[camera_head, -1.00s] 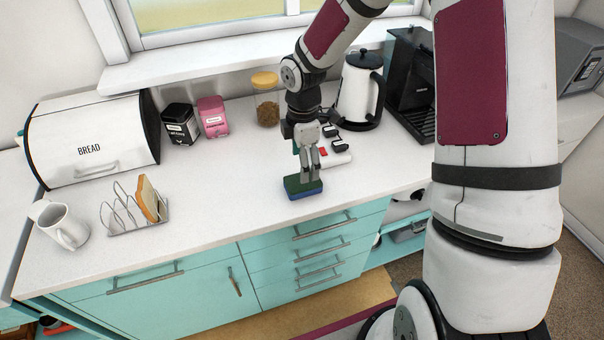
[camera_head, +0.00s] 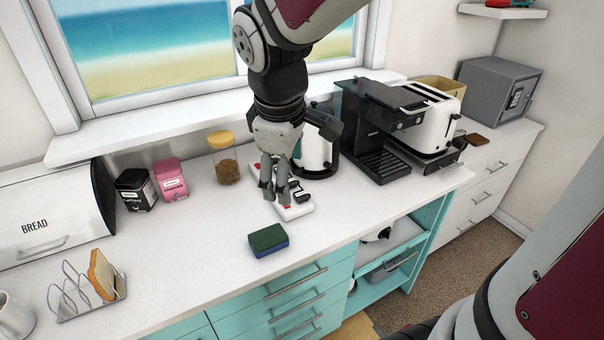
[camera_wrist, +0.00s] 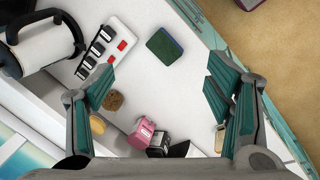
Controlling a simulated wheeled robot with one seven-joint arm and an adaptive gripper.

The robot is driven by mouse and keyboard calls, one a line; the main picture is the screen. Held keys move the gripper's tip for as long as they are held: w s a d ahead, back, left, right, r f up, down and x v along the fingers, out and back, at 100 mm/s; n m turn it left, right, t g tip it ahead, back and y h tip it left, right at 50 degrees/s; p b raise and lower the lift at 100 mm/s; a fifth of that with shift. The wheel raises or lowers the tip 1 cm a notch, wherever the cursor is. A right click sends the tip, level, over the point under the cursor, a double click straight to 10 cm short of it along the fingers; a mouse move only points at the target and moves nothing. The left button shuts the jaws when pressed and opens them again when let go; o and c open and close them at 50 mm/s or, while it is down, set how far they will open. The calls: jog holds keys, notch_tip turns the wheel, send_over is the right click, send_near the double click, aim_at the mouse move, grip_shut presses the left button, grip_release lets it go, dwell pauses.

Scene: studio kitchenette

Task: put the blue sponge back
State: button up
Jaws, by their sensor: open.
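The blue sponge (camera_head: 268,241) with a dark green top lies flat on the white counter near its front edge. It also shows in the wrist view (camera_wrist: 164,46), top centre, beyond my fingertips. My gripper (camera_head: 274,195) is above the counter, behind the sponge and apart from it. In the wrist view, the teal-padded fingers of my gripper (camera_wrist: 158,88) are spread wide with nothing between them. The sponge is fully in sight in both views.
A white power strip (camera_head: 295,211) with black plugs lies beneath and behind my gripper. A toast rack (camera_head: 92,290) is at left. The counter around the sponge is clear.

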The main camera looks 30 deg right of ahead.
jog(key=s+r+m+t, duration=0.1)
jog(key=s+r+m, duration=0.2)
jog(key=s, duration=0.3)
jog(key=s+a+r+m+t+y, duration=0.1)
jog(key=s+r+m+t, duration=0.1)
jog(key=s+m, duration=0.3)
jog(key=shift+s+r+m+y, duration=0.3)
jog(key=shift+s+r, duration=0.15)
jog(key=shift+s, duration=0.45)
jog(key=shift+c, duration=0.3)
